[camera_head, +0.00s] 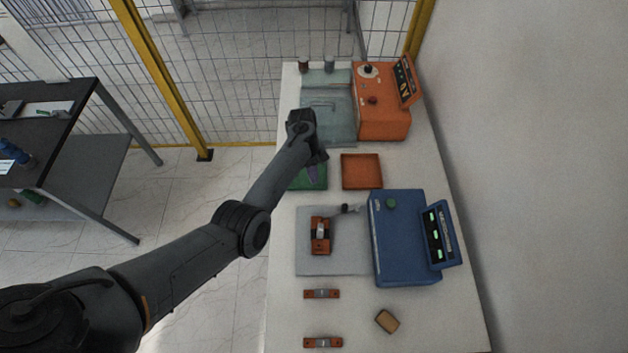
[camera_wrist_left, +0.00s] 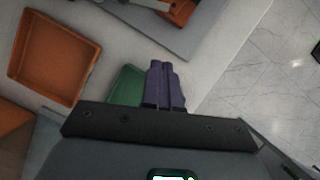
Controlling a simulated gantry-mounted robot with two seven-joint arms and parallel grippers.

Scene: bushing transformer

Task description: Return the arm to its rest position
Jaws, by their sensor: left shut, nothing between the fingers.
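My left arm reaches in from the lower left in the head view. My left gripper (camera_head: 311,173) hangs over the green tray (camera_head: 318,185), partly hidden by the wrist. In the wrist view its purple fingers (camera_wrist_left: 161,66) are together with nothing between them, and the green tray (camera_wrist_left: 127,86) shows beside them. My right gripper is in neither view.
An orange tray (camera_head: 361,171) is right of the gripper. An orange machine (camera_head: 383,107) with a glassy bin (camera_head: 326,117) stands behind; a blue device (camera_head: 401,238) stands in front. A grey plate (camera_head: 345,264) holds an orange-brown part (camera_head: 320,246). Wire fencing is behind.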

